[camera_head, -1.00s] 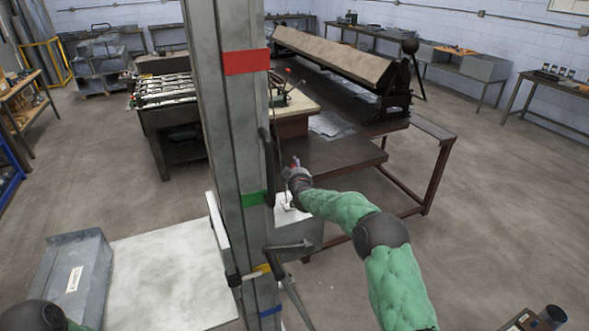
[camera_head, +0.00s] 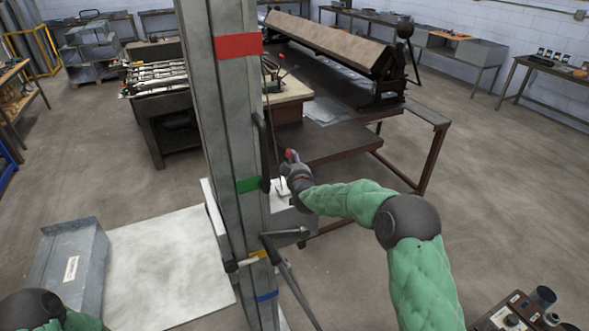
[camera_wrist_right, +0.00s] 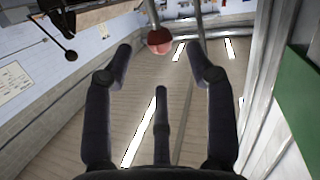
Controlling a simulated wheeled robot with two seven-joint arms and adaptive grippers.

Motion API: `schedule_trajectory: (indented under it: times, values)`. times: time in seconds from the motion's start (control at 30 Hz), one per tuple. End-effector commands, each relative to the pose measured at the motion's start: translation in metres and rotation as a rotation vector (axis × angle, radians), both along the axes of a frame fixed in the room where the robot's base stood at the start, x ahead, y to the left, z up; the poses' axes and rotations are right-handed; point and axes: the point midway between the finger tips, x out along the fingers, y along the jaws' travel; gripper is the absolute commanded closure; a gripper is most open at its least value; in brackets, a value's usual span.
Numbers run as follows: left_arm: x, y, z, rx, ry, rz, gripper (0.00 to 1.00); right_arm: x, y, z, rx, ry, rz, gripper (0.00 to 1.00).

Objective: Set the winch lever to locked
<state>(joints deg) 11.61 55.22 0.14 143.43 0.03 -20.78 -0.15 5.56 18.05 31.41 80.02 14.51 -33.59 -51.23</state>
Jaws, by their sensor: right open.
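The winch stands at the grey steel mast (camera_head: 226,110) in front of me. A lever with a red ball knob (camera_wrist_right: 160,40) shows in the right wrist view, hanging from the top edge just beyond my fingertips. My right gripper (camera_wrist_right: 150,65) is open, with its dark fingers spread. The knob appears between the tips and apart from them. In the head view my right gripper (camera_head: 293,168) is right of the mast, with a small red patch at its tip. The lever's base and its locked mark are hidden or cannot be told. My left gripper is out of view.
The mast carries red, green (camera_head: 249,185), yellow and blue bands, a black upright handle and a grey crank arm (camera_head: 285,233). A dark work table (camera_head: 335,140) stands behind. A grey metal box (camera_head: 70,265) and pale sheet (camera_head: 165,260) lie at left.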

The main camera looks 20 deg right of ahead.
Motion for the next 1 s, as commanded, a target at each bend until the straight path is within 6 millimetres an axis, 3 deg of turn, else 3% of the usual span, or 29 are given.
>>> schedule_trajectory:
  times: [0.33, 1.0]
  values:
    - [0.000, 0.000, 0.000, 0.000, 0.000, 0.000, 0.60, -0.031, 0.007, 0.005, 0.001, 0.002, 0.002, 0.44]
    - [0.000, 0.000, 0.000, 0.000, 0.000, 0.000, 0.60, -0.033, 0.007, 0.006, 0.000, 0.001, 0.001, 0.44]
